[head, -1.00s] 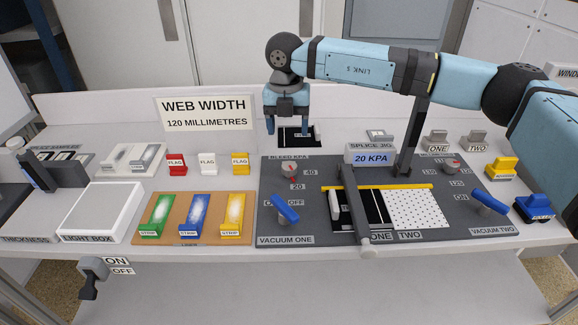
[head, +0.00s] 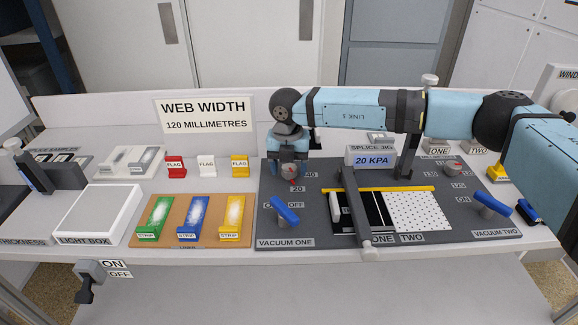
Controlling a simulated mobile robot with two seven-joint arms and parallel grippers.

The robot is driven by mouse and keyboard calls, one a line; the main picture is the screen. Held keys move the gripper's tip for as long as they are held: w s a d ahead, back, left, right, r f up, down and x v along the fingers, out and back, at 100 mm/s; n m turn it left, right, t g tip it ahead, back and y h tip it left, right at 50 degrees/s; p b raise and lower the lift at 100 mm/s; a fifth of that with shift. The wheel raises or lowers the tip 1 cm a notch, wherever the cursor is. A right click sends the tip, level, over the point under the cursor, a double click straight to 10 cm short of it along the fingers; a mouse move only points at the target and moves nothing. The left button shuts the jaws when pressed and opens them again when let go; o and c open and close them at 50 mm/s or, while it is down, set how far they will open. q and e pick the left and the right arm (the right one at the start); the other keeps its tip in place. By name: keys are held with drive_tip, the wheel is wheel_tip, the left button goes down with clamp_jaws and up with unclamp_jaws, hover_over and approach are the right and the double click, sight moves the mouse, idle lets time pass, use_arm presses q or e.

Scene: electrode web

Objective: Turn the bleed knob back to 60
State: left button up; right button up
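The bleed knob (head: 289,171) is a small grey round knob with a red mark, at the back left of the dark splice jig panel (head: 300,235). The labels 40 and 20 show beside it; the 60 label cannot be made out. My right gripper (head: 288,172) points down at the knob, one finger on each side. It looks open, with the knob between its fingers; I cannot tell whether they touch it. A sign (head: 372,160) behind reads 20 KPA. My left gripper is not in view.
The blue vacuum one handle (head: 285,210) stands just in front of the knob. A grey bar (head: 355,210) crosses the panel to the right. Coloured flags stand to the left, with strips on a brown board (head: 165,238). A second knob (head: 453,168) is at the right.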

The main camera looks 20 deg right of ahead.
drive_tip(key=c, duration=0.8)
drive_tip(key=shift+o, duration=0.2)
